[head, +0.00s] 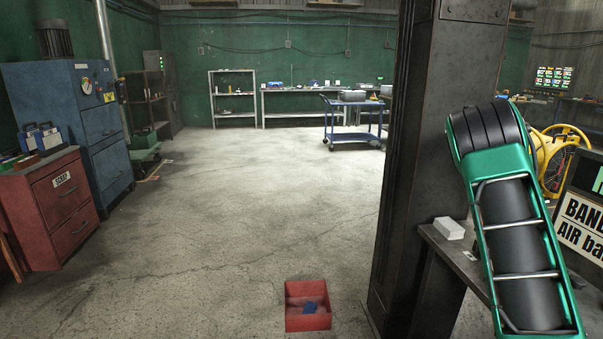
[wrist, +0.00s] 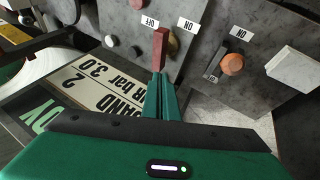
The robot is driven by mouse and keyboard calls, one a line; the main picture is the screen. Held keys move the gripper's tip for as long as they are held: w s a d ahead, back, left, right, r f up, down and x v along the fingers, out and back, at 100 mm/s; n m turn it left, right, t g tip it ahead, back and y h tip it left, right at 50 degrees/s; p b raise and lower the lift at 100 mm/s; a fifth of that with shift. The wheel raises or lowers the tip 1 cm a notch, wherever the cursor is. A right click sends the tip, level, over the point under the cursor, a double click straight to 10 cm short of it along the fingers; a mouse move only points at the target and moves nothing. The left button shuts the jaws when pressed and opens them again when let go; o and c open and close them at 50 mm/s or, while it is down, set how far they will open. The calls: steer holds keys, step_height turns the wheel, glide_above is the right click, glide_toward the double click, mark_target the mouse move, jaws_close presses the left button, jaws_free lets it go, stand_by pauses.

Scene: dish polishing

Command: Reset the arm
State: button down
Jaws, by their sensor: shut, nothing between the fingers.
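My gripper (wrist: 160,82) shows in the wrist view, its two green fingers together with nothing held between them. The fingertips are near the lower end of a red lever (wrist: 160,48), which stands on a dark grey panel (wrist: 205,15) between OFF and ON labels. I cannot tell whether the fingers touch the lever. To the right is an orange-red round knob (wrist: 232,64) by another ON label. My green arm reaches along the right side of the head view, where my gripper is not seen.
A white block (head: 449,228) lies on the bench beside a dark pillar (head: 425,130); a white block also shows in the wrist view (wrist: 292,66). A BAND AIR sign (head: 585,225) stands at right. A red bin (head: 308,323) sits on the floor. The middle floor is clear.

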steer(key=s+a+r+n+y, duration=0.2)
steer(key=s+a, duration=0.1)
steer(key=s, duration=0.7)
steer(key=s+a+f+n+t+y, duration=0.1)
steer(key=s+a+f+n+t, duration=0.1)
steer(key=s+a, duration=1)
steer(key=s+a+f+n+t+y, duration=0.2)
steer(key=s+a+f+n, duration=0.3)
steer(key=s+a, duration=0.7)
steer(key=s+f, duration=0.1)
steer(key=s, duration=0.2)
steer(key=shift+s, duration=0.4)
steer(key=shift+f, duration=0.1)
